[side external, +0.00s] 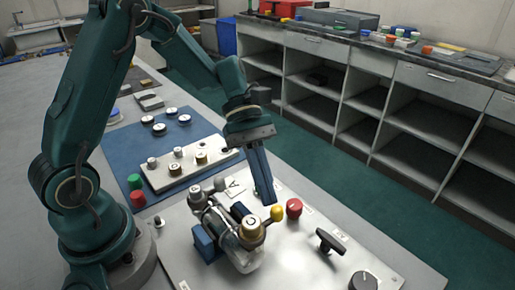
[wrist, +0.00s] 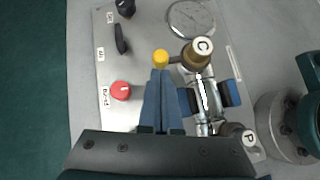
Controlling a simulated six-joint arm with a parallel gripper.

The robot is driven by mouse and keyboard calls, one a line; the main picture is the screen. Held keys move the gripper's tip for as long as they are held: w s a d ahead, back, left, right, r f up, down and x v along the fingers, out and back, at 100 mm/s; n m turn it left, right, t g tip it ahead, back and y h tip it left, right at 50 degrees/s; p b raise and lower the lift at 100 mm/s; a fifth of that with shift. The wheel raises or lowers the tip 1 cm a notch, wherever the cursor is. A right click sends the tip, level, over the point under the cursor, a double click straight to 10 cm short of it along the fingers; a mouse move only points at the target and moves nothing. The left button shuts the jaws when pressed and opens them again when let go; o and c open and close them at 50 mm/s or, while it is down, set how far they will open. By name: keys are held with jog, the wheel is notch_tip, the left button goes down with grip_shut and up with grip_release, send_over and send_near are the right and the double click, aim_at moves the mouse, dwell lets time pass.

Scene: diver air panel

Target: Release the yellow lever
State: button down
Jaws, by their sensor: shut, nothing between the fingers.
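The yellow lever end (side external: 277,213) is a round yellow knob on the side of the valve assembly, near a brass cap marked C (side external: 251,227). In the wrist view the yellow knob (wrist: 160,57) lies just beyond my fingertips, with a short dark stem running to the brass cap (wrist: 198,52). My gripper (side external: 268,199) is shut and empty, its blue fingers pointing down beside the yellow knob. In the wrist view my gripper (wrist: 160,72) has its tips close to the knob; I cannot tell whether they touch it.
A red knob (side external: 294,208) stands right of the fingers. A black T-handle (side external: 330,241) and a black dial (side external: 363,281) sit farther right on the white panel (side external: 310,262). A blue mat (side external: 122,140) with several round weights and caps lies behind.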

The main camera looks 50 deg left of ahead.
jog(key=shift+d, duration=0.1)
jog(key=shift+w+d+m+g, duration=0.15)
jog(key=shift+m+g, duration=0.15)
jog(key=shift+m, duration=0.1)
jog(key=shift+d, duration=0.15)
jog(key=d+m+g, duration=0.1)
jog(key=d+m+y, duration=0.1)
jog(key=d, duration=0.1)
jog(key=d+m+g, duration=0.1)
jog(key=d+m, duration=0.1)
jog(key=shift+w+d+g+y, duration=0.25)
jog(key=shift+g+y, duration=0.05)
dwell(0.5)
jog(key=shift+a, duration=0.1)
jog(key=shift+s+a, duration=0.4)
jog(key=shift+a, duration=0.2)
